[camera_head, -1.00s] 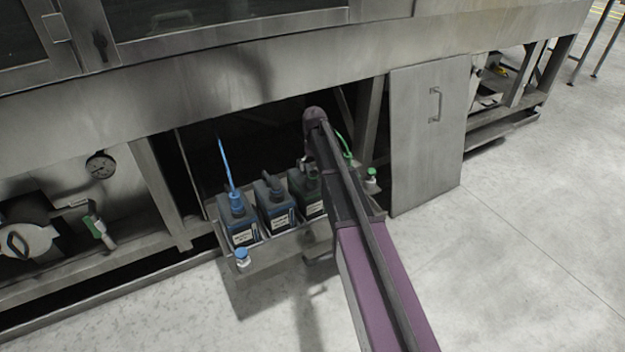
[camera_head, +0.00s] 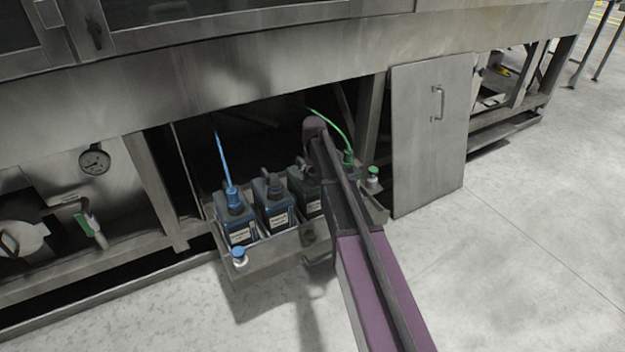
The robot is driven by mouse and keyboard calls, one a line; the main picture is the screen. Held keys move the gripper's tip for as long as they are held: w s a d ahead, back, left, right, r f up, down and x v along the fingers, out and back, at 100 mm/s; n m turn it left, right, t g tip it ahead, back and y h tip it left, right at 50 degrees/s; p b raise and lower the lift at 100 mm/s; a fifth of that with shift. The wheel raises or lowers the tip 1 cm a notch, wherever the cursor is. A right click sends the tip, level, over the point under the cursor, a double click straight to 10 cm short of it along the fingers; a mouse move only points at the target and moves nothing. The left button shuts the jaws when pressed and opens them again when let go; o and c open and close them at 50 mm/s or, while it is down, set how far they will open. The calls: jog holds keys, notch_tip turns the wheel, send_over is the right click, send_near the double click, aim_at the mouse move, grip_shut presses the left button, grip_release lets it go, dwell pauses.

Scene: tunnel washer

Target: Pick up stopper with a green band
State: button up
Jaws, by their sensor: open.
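A small white stopper with a green band (camera_head: 373,175) stands at the right end of the pulled-out metal tray (camera_head: 262,262), just right of my arm. A similar stopper with a blue top (camera_head: 239,256) is at the tray's front left corner. My arm reaches in from the lower right over the right part of the tray. Its purple far joint is left of the green-banded stopper. My gripper is hidden behind the arm, so its relation to the stopper cannot be seen.
Dark canisters (camera_head: 236,218) stand in a row in the tray; one has a blue lance, and a green hose (camera_head: 330,122) rises at the right. A metal door panel (camera_head: 428,140) stands right of the tray. The machine body overhangs the recess. Floor in front is clear.

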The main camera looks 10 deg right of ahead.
dwell(0.6)
jog(key=c, duration=1)
